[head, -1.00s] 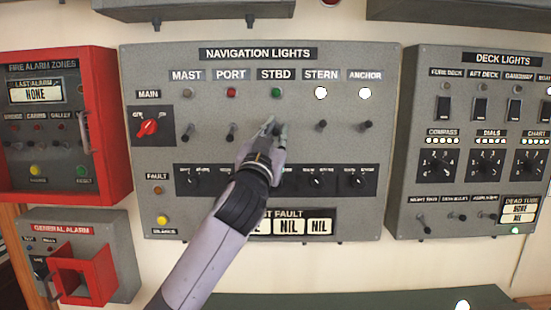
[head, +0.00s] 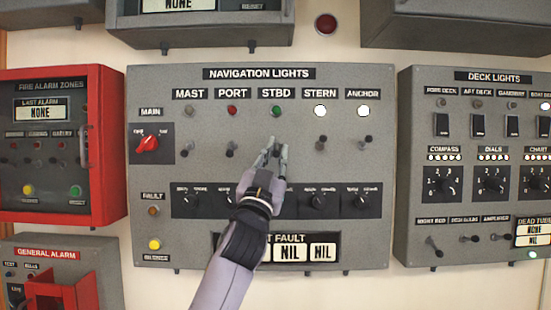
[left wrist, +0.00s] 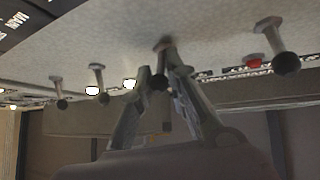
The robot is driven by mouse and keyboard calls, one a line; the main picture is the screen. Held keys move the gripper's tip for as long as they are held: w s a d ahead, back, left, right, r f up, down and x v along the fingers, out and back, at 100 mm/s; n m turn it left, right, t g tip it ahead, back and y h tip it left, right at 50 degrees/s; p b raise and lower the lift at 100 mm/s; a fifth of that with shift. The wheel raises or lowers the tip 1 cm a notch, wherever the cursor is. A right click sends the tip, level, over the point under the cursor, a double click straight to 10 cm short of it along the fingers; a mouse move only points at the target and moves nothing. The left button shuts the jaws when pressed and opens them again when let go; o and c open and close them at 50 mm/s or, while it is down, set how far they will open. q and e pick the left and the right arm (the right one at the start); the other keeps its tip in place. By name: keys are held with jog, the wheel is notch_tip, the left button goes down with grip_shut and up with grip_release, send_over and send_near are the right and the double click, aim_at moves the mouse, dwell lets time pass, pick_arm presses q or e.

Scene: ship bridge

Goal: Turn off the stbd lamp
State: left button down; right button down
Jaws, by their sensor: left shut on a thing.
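The NAVIGATION LIGHTS panel (head: 345,220) faces me. The green STBD lamp (head: 275,111) looks dark beside the bright stern and anchor lamps. My left gripper (head: 274,148) is at the STBD toggle switch, directly under that lamp, and hides most of the switch in the head view. In the left wrist view, the toggle's dark round knob (left wrist: 159,82) shows between the fingers of my left gripper (left wrist: 160,74), which is shut on the switch. Which way the lever tilts is hard to tell. My right gripper is not in view.
The PORT toggle (head: 231,149) and STERN toggle (head: 321,143) stand close on either side. The STERN lamp (head: 320,111) and ANCHOR lamp (head: 364,111) glow white. Below are rotary knobs (head: 320,201). A red fire alarm box (head: 113,150) stands left, the DECK LIGHTS panel (head: 460,215) right.

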pick_arm(q)
jog(key=shift+d, duration=0.1)
jog(key=c, duration=1.6)
grip_release()
jog(key=shift+s, duration=0.1)
jog(key=v, duration=1.2)
